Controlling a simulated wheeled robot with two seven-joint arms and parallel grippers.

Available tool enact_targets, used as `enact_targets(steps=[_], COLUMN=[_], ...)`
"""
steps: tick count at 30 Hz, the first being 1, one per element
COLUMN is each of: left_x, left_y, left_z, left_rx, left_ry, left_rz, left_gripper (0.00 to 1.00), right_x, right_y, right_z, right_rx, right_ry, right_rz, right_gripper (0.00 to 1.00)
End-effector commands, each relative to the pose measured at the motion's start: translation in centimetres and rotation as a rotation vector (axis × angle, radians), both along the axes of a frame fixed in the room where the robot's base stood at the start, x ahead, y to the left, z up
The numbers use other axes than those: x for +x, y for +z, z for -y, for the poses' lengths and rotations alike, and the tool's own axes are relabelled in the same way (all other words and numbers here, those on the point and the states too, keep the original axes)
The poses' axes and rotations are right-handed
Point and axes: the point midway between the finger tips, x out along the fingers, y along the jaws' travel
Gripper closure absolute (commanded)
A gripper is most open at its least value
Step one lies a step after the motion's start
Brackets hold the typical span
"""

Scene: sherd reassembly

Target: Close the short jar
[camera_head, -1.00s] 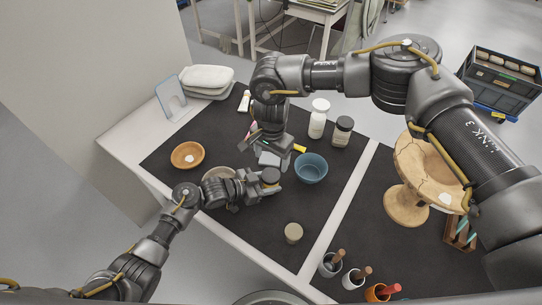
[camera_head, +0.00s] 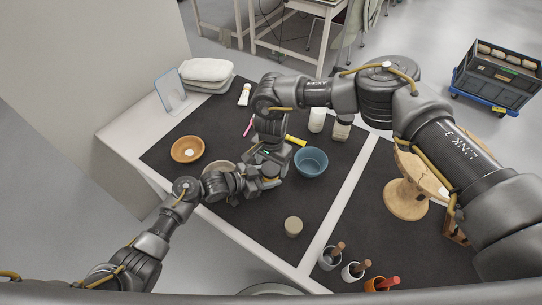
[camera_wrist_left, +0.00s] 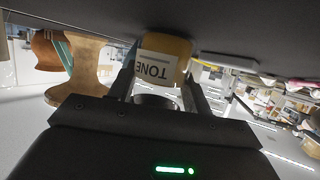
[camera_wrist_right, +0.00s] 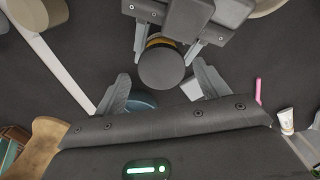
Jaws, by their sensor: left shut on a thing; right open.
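The short jar (camera_wrist_left: 170,45) is amber with a white label reading "TONE", upside down in the left wrist view. My left gripper (camera_wrist_left: 158,88) is shut on it, above the dark mat. In the right wrist view a dark round lid (camera_wrist_right: 161,68) covers the jar's top, with an amber edge showing behind it. Whether it is screwed tight I cannot tell. My right gripper (camera_wrist_right: 162,85) is open, its fingers on either side of the lid in that view and apart from it.
A blue bowl (camera_head: 311,162) stands close right of the grippers. A white jar (camera_head: 317,121) and another jar (camera_head: 342,131) stand behind it. A wooden bowl (camera_head: 187,149) is at left, a beige pot (camera_head: 293,227) in front. The front middle mat is mostly clear.

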Motion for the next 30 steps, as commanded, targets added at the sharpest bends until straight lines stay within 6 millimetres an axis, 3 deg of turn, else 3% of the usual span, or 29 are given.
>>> enact_targets(steps=[5,14,24,30], left_x=[0.02,0.02,0.03,0.05], left_y=[-0.28,-0.28,-0.30,-0.31], left_z=[-0.24,-0.24,-0.24,-0.25], left_rx=[0.006,0.006,0.006,0.007], left_ry=[0.004,0.004,0.004,0.005], left_rz=[-0.003,-0.003,-0.005,-0.005], left_gripper=[1.00,1.00,1.00,1.00], right_x=[0.01,-0.01,-0.03,-0.09], right_y=[-1.12,-1.28,-1.27,-1.34], right_z=[-0.04,-0.03,0.04,0.09], right_rx=[0.000,0.000,-0.001,-0.002], right_ry=[-0.001,0.000,0.000,-0.083], right_rz=[0.001,0.001,0.000,-0.001], right_gripper=[0.27,0.27,0.70,0.72])
